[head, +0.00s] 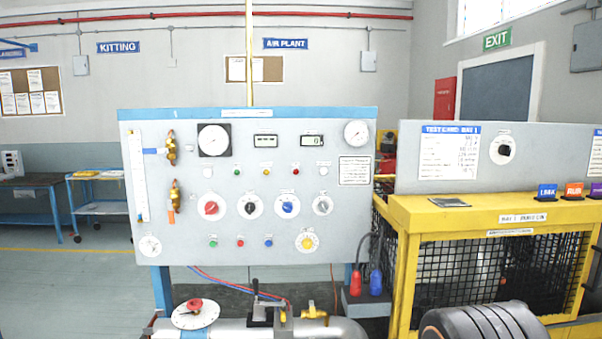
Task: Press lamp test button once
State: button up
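The grey test panel (340,228) stands upright ahead of me and carries the controls. Its bottom row has a green button (213,242), a red button (240,242), a blue button (268,241) and a larger yellow button (307,242) in a pale ring. Their small labels are too small to read, so I cannot tell which one is the lamp test button. Small indicator lamps sit higher up, among them a green one (237,172), an amber one (266,171) and a red one (295,171). My gripper is not in view.
Above the buttons are a red knob (211,207), a blue knob (287,206) and other dials. Brass valves (176,196) stick out at the left. Pipework with a red handwheel (195,305) lies below the panel. A yellow caged bench (408,240) stands at the right.

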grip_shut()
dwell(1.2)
